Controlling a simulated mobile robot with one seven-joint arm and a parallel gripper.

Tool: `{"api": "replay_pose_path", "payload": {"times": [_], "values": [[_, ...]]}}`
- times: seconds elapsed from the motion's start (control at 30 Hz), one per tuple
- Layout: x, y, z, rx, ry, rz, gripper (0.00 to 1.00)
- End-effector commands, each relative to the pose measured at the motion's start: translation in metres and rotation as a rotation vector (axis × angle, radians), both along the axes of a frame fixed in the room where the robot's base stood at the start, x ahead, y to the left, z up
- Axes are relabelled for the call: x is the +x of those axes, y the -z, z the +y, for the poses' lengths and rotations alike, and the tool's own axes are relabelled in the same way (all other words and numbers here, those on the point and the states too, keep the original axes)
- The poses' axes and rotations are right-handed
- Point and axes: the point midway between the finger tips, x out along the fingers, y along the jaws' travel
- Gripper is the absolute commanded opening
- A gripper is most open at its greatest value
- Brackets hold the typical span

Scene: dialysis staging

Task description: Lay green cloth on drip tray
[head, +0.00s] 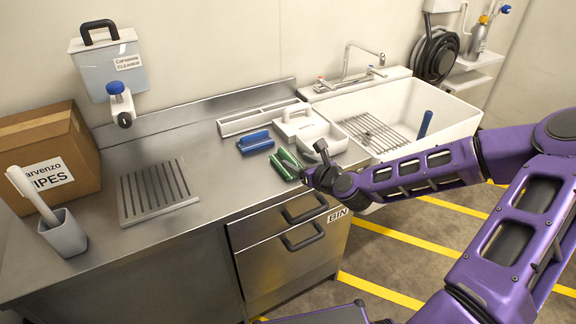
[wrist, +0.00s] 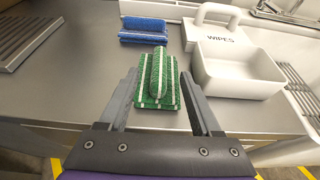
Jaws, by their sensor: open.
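The green cloth (head: 287,164) lies folded on the steel counter, near its front edge. In the wrist view the green cloth (wrist: 158,82) has white stripes, with a rolled or folded piece on top of a flat part. My gripper (wrist: 160,85) is open, with its fingers on either side of the cloth; I cannot tell whether they touch it. In the head view my gripper (head: 308,170) is at the cloth's right side and hides part of it. The drip tray (head: 156,190) is a grey slotted plate at the left of the counter, with nothing on it.
A blue cloth (head: 255,141) lies just behind the green one. A white wipes caddy (head: 322,134) stands to the right, beside the sink (head: 398,105). A cardboard box (head: 45,150) and a grey cup with a brush (head: 64,235) stand left of the tray. Counter between tray and cloths is clear.

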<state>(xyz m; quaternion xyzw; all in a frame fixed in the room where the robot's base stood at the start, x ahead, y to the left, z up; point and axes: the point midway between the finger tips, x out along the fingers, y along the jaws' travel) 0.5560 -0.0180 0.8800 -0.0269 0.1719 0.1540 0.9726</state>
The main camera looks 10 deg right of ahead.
Motion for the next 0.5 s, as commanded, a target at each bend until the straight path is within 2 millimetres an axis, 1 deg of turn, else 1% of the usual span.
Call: {"api": "replay_pose_path", "payload": {"times": [0.23, 0.5], "values": [[0.014, 0.006, 0.006, -0.001, -0.003, 0.001, 0.65], [0.046, 0.019, 0.017, -0.002, -0.001, -0.001, 0.65]]}}
